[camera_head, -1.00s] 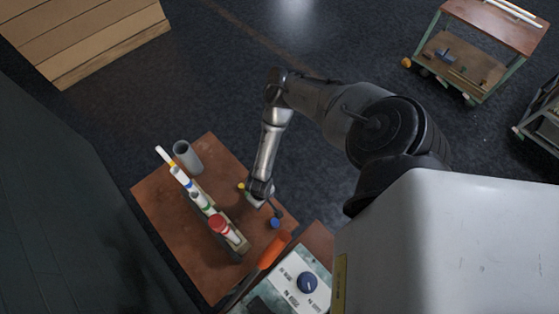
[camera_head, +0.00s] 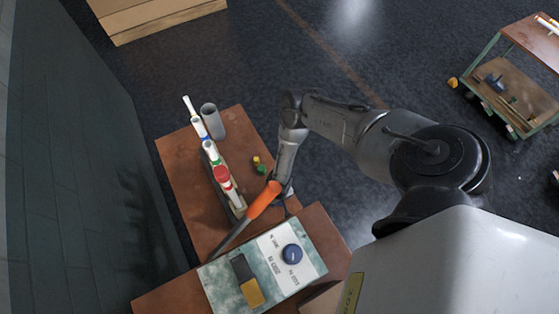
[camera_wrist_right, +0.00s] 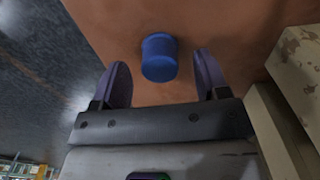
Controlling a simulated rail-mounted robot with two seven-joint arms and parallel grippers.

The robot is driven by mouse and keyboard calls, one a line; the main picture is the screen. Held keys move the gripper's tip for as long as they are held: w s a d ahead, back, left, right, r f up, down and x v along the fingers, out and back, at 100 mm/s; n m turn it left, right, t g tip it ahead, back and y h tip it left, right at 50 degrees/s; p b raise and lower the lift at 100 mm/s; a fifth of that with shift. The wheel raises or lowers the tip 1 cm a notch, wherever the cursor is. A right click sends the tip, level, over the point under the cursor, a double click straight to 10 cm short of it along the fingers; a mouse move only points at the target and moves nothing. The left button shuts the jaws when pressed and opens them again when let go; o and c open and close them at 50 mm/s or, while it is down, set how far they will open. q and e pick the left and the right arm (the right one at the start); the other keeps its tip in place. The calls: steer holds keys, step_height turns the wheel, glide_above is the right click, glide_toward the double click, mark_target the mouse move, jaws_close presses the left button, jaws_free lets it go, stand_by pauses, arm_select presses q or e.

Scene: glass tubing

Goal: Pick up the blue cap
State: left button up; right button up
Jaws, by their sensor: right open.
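The blue cap (camera_wrist_right: 159,57) stands on the brown table top in the right wrist view. My right gripper (camera_wrist_right: 161,60) is open, with one finger to each side of the cap in the picture. Gaps show between the cap and both fingers, so it is not held. In the head view my right gripper is low over the table, largely hidden behind an orange handle, and the blue cap cannot be made out there. My left gripper is not in view.
Yellow (camera_head: 256,160) and green (camera_head: 261,170) caps lie nearby. In front are the orange handle (camera_head: 263,200) and a box with a blue knob (camera_head: 292,253).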

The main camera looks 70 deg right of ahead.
steer(key=shift+a+f, duration=0.1)
steer(key=shift+f, duration=0.8)
steer(key=shift+c, duration=0.4)
steer(key=c, duration=0.9)
